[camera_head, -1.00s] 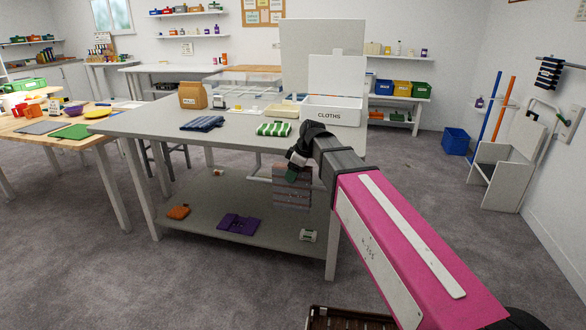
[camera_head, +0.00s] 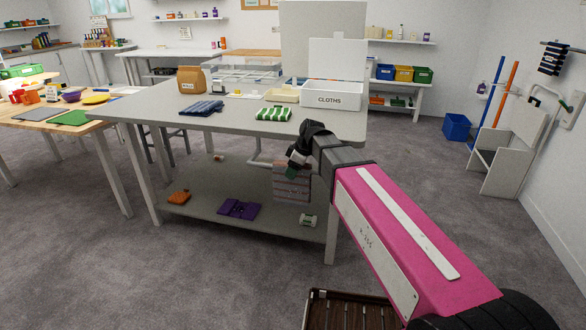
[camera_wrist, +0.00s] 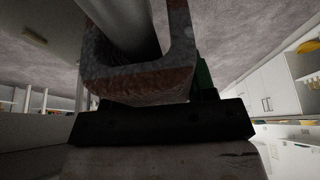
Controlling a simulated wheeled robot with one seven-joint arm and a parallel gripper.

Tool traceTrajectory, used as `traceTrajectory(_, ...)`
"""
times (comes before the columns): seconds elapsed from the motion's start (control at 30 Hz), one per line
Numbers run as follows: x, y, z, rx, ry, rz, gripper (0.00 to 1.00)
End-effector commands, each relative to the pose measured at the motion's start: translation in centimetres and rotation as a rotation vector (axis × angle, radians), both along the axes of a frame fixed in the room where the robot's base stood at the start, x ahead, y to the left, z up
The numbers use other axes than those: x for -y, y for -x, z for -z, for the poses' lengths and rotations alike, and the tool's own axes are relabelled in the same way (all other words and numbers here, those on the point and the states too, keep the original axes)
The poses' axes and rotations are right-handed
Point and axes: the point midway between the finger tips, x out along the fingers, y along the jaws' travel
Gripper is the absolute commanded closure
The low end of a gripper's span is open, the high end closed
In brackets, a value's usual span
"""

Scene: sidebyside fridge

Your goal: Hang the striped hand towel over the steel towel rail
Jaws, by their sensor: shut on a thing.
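A greyish-pink striped towel (camera_head: 291,186) hangs below my gripper in the head view, in front of the table's lower space. My gripper (camera_head: 297,168) is shut on it; the dark wrist hides part of the grip. In the wrist view, the black fingers (camera_wrist: 160,122) hold the brownish-grey towel (camera_wrist: 140,85), which bends in a U around a grey bar (camera_wrist: 125,25). A pale rail (camera_head: 260,163) shows left of the towel, under the tabletop. Whether the towel touches the rail cannot be told.
The grey table (camera_head: 135,108) carries a blue striped cloth (camera_head: 202,108), a green striped cloth (camera_head: 273,114) and a white CLOTHS box (camera_head: 333,99). Its lower shelf (camera_head: 275,225) holds small things. A brown slatted crate (camera_head: 345,312) is on the floor.

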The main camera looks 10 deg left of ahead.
Motion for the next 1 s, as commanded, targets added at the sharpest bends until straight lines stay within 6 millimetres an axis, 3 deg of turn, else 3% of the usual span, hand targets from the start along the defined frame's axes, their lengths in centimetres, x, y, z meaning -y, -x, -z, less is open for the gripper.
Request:
traceTrajectory(0.23, 0.0, 0.0, 0.0, 0.0, 0.0, 0.0, 0.7)
traceTrajectory(0.27, 0.0, 0.0, 0.0, 0.0, 0.0, 0.0, 0.39)
traceTrajectory(0.33, 0.0, 0.0, 0.0, 0.0, 0.0, 0.0, 0.19)
traceTrajectory(0.73, 0.2, 0.0, -0.5, 0.001, 0.0, 0.0, 0.19)
traceTrajectory(1.0, 1.7, 0.1, -4.0, 0.002, -0.001, 0.002, 0.19)
